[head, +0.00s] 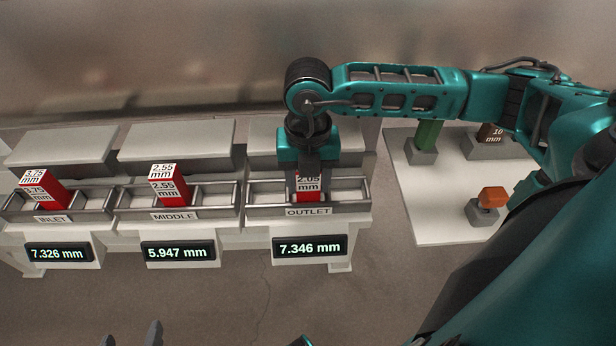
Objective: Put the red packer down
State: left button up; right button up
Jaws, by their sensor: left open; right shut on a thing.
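The red packer marked 2.05 mm (309,191) is in my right gripper (308,172), which points down over the OUTLET tray (264,197). The gripper hides the packer's upper part. Its lower part shows between the tray's rails, behind the OUTLET label; I cannot tell whether it touches the tray floor. Another red packer, marked 3.75 mm (46,191), stands in the INLET tray (84,191). A third, marked 2.55 mm (168,188), stands in the MIDDLE tray (215,193). My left gripper (130,338) shows only its two spread fingertips at the bottom edge, empty.
Displays read 7.326 mm (58,253), 5.947 mm (178,252) and 7.346 mm (310,247). A white board (430,215) at right holds a green block (427,134), a brown 10 mm block (490,133) and an orange block (493,197) on grey bases. My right arm crosses above it.

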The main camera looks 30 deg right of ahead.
jog(key=shift+f, duration=0.2)
jog(key=o, duration=1.1)
jog(key=shift+r, duration=0.1)
